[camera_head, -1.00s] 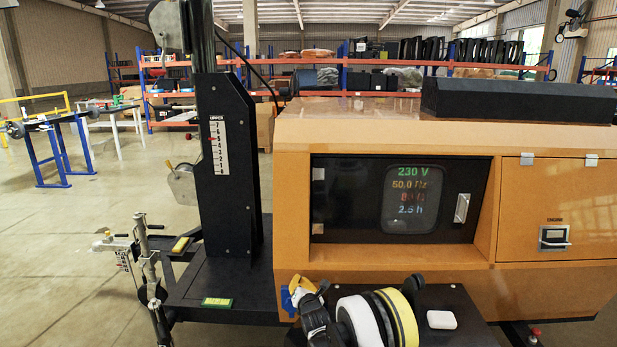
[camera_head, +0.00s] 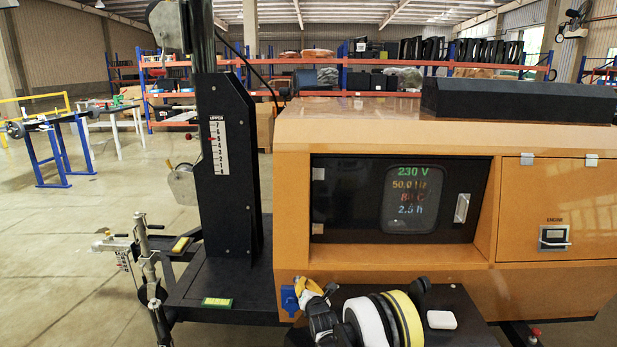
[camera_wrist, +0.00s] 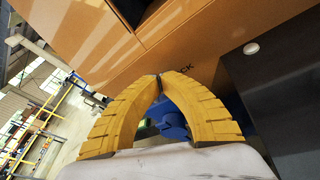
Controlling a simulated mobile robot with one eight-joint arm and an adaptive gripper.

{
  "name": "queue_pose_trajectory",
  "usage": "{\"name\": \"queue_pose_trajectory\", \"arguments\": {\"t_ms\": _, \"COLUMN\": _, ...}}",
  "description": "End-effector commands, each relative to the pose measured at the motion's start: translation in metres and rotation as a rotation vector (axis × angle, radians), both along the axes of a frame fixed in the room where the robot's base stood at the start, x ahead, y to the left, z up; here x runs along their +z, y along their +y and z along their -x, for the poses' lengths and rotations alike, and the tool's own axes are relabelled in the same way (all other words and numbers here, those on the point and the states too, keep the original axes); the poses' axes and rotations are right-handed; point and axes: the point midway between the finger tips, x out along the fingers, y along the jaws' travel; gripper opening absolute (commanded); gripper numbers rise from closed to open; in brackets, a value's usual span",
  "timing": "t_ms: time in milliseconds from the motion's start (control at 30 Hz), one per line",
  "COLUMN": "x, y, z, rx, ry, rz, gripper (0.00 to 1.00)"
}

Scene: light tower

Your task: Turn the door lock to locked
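The blue door lock (camera_head: 289,299) is on the lower left of the orange cabinet front in the head view. In the wrist view its blue part (camera_wrist: 172,122) shows through the gap between my yellow fingers, beside dark lettering ending in "CK". My gripper (camera_head: 308,286) is just right of the lock in the head view. In the wrist view the tips of my gripper (camera_wrist: 160,77) meet, with no object seen between them. The fingers hide part of the lock; its turned position and any contact with it cannot be told.
The orange cabinet (camera_head: 400,136) has a black door (camera_head: 345,200) with a lit display. A black mast (camera_head: 226,160) stands left of the lock on a black platform (camera_head: 225,275). The open floor (camera_head: 70,240) lies farther left.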

Motion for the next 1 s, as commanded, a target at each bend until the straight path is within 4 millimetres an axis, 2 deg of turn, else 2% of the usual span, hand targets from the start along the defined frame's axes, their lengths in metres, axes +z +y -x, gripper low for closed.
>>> {"name": "queue_pose_trajectory", "arguments": {"t_ms": 733, "x": 0.004, "y": -0.007, "z": 0.002, "rx": -0.001, "ry": 0.0, "rz": 0.001, "gripper": 0.0}}
{"name": "queue_pose_trajectory", "arguments": {"t_ms": 1000, "x": -0.002, "y": -0.005, "z": 0.032, "rx": 0.001, "ry": 0.001, "rz": 0.001, "gripper": 0.0}}
